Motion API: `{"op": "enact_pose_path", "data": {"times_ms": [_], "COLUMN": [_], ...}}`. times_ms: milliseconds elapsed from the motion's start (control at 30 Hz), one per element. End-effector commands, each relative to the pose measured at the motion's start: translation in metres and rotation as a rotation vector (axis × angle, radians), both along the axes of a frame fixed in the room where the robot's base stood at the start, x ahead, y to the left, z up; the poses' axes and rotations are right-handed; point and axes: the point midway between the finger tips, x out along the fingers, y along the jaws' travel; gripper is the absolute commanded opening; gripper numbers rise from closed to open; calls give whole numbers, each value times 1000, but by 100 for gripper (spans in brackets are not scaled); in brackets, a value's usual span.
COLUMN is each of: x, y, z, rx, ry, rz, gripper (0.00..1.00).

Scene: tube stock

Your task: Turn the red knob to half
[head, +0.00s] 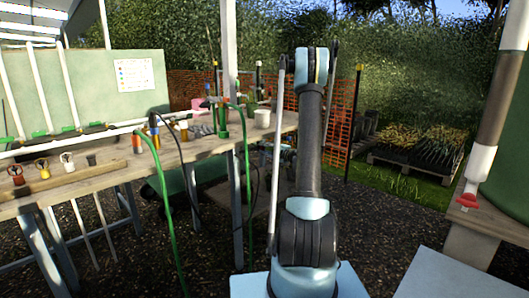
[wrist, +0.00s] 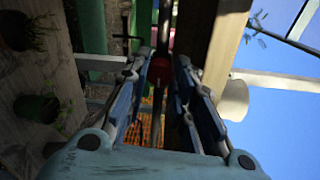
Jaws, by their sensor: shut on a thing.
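My gripper (wrist: 164,66) shows in the wrist view, its two blue-grey fingers reaching away from the camera. It is shut on the red knob (wrist: 158,72), a small dark-red part seen between the fingertips. The fingers and shadow hide much of the knob, and I cannot read how far it is turned. In the head view my arm stands upright in the middle and my gripper cannot be made out there.
In the head view a wooden bench (head: 80,180) with valves, pipes and hoses stands at left. A red valve handle (head: 467,201) is at right. A pallet of plants (head: 420,150) is behind. In the wrist view a white pot (wrist: 234,100) is right of the fingers.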

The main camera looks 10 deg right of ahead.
Motion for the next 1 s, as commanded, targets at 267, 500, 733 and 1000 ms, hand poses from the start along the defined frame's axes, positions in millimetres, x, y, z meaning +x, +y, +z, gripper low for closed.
{"op": "enact_pose_path", "data": {"times_ms": [267,500,733,1000], "x": [0,0,-1,-25], "y": [-2,-1,-1,-19], "z": [-2,-1,0,1], "rx": [-6,-4,-2,-3], "ry": [1,0,0,0], "rz": [-4,-2,-1,-4], "gripper": [0,45,45,45]}}
